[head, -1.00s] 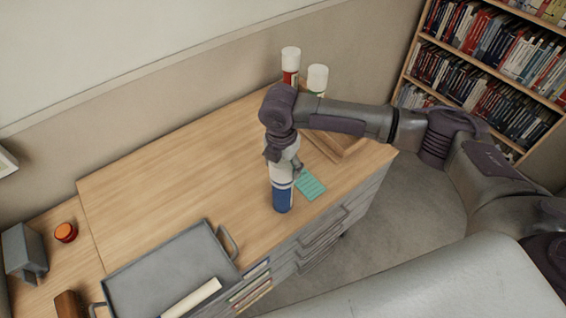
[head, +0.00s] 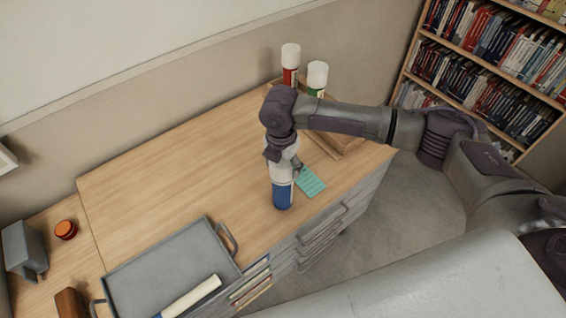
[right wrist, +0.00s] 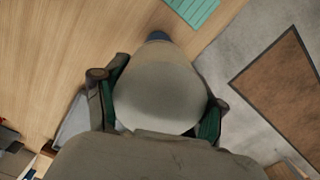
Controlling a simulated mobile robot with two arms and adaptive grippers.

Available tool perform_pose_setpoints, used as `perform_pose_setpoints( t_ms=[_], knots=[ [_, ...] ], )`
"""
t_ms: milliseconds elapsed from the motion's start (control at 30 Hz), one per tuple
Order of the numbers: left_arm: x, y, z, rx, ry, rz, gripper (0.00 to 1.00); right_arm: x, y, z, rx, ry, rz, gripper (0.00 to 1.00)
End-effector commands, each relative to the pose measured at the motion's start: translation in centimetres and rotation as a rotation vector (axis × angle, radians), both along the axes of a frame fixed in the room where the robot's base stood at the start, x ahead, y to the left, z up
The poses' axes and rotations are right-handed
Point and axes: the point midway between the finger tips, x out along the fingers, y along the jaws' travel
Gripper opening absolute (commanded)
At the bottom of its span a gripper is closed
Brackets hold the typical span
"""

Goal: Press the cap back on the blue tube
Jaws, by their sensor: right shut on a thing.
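The blue tube (head: 283,198) stands upright on the wooden counter, near its front edge. Its white cap (head: 281,172) is at the top, in line with the tube. My right gripper (head: 283,160) comes down from above and is shut on the cap. In the right wrist view the pale, round cap (right wrist: 160,88) fills the space between the two fingers, and a bit of the blue tube (right wrist: 158,36) shows beyond it. The gripper partly hides the cap, so I cannot tell whether it is fully seated. My left gripper is not in view.
A teal card (head: 310,182) lies just right of the tube. A red tube (head: 290,74) and a green tube (head: 316,90) with white caps stand behind, by a wooden tray (head: 345,150). A grey tray (head: 165,262) is front left. The counter's middle is clear.

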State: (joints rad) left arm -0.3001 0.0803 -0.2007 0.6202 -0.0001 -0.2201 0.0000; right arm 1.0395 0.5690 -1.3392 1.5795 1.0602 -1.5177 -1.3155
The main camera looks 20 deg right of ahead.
Motion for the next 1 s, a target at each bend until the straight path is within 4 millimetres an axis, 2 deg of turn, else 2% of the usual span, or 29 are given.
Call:
perform_pose_setpoints(
  t_ms=[867, 900, 1000],
  knots=[
    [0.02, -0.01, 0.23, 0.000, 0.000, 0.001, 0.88, -0.04, 0.06, -0.60, 0.001, 0.000, 0.001, 0.52],
    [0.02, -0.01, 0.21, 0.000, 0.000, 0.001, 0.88, -0.02, 0.06, -0.62, 0.001, -0.001, 0.001, 0.73],
    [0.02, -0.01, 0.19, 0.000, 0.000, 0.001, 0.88, -0.01, 0.05, -0.61, 0.001, -0.001, 0.001, 0.90]
  ],
)
